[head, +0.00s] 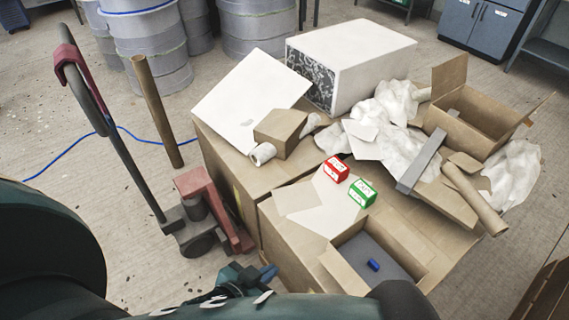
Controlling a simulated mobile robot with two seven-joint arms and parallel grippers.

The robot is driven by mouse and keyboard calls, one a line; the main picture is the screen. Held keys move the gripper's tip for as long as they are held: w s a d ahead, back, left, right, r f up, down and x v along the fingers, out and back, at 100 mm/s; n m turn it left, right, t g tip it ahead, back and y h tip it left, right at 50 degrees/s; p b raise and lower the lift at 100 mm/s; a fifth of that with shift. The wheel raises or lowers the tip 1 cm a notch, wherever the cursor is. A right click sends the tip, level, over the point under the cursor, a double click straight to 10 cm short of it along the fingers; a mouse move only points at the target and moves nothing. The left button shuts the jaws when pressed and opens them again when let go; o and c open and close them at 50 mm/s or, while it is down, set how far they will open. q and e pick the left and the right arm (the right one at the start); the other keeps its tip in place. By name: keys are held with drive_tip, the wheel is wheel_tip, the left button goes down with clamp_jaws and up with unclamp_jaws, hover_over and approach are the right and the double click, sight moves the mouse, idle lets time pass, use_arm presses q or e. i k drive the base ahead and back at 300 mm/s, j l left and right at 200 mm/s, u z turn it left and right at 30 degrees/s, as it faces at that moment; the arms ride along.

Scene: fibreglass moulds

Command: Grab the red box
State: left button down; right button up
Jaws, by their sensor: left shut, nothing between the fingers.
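The red box (335,168) is a small block with white lettering. It sits on white and brown sheets on top of the large cardboard box (315,265). A similar green box (362,192) stands close by, to its lower right. My left gripper (264,280) is at the bottom of the head view, in front of the cardboard box's near side. It is shut and empty, apart from the red box and well below it in the picture. My right gripper is not in view.
An open compartment with a small blue block (373,265) is at the near side. A white cabinet (355,65), a small carton (280,132), crumpled white sheets, a grey bar and an open box (470,122) crowd behind. A red hand truck (205,205) stands left.

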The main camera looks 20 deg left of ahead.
sight(334, 168)
drive_tip(key=u, duration=0.25)
drive_tip(key=j+z, duration=0.1)
drive_tip(key=z, duration=0.3)
drive_tip(key=j+z, duration=0.1)
drive_tip(key=z, duration=0.3)
drive_tip(key=j+z, duration=0.1)
drive_tip(key=z, duration=0.3)
drive_tip(key=k+j+z, duration=0.1)
drive_tip(key=z, duration=0.35)
drive_tip(key=k+j+z, duration=0.65)
drive_tip(key=j, duration=0.15)
drive_tip(key=i+j, duration=0.1)
drive_tip(key=j, duration=0.25)
drive_tip(key=i+j, duration=0.1)
drive_tip(key=j, duration=0.25)
drive_tip(key=i+j, duration=0.1)
drive_tip(key=j, duration=0.25)
